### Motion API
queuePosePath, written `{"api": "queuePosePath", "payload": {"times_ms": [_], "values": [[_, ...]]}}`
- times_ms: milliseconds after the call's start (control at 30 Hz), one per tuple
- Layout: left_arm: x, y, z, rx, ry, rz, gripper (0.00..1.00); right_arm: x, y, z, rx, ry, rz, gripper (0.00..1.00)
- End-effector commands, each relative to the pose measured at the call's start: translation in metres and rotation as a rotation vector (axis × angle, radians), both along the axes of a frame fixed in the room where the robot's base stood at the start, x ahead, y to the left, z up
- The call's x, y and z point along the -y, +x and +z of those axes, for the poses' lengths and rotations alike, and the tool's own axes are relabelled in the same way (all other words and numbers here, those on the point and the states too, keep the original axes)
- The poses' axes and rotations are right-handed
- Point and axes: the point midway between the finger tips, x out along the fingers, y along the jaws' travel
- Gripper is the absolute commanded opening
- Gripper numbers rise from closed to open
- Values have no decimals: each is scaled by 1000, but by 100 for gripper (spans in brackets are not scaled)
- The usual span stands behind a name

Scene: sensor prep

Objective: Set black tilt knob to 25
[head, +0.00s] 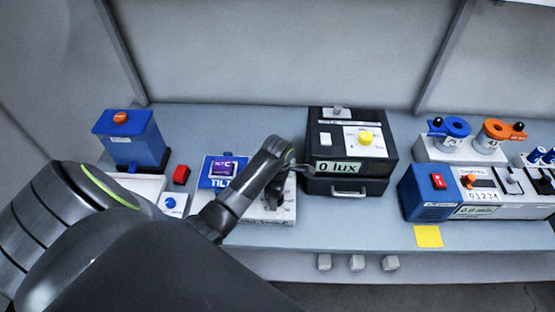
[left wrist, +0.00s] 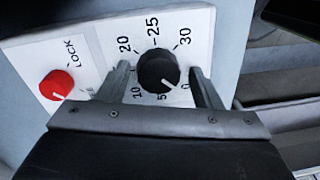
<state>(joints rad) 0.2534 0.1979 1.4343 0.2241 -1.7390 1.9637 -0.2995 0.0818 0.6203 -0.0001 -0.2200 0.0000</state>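The black tilt knob (left wrist: 158,72) sits on a white dial plate marked 0 to 30 in the left wrist view. Its white pointer line aims toward the lower right, near 0. My left gripper (left wrist: 159,76) is open, with one finger on each side of the knob. A gap shows between each finger and the knob. A red lock knob (left wrist: 56,85) sits to the left, its pointer aimed lower right. In the head view the tilt unit (head: 214,182) is partly covered by my left arm, and the black knob cannot be made out clearly. My right gripper is not in view.
A black lux box (head: 347,188) stands close to the right of my left wrist. A red button (head: 181,174) and a blue box (head: 133,150) are at the left. A blue unit (head: 430,195) and a yellow note (head: 428,237) are further right.

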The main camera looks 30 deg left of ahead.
Motion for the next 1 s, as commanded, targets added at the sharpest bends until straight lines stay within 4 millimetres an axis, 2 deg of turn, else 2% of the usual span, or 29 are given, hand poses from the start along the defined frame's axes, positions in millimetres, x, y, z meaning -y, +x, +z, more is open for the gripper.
{"api": "queuePosePath", "payload": {"times_ms": [33, 300, 667, 1000], "values": [[0, 0, 0, 0, 0, 0, 52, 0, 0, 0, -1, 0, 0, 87], [0, 0, 0, 0, 0, 0, 20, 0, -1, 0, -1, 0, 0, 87], [0, 0, 0, -1, 0, -68, 19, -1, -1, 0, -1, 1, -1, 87], [1, 0, 0, -1, 0, -327, 19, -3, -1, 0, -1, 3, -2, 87]]}}
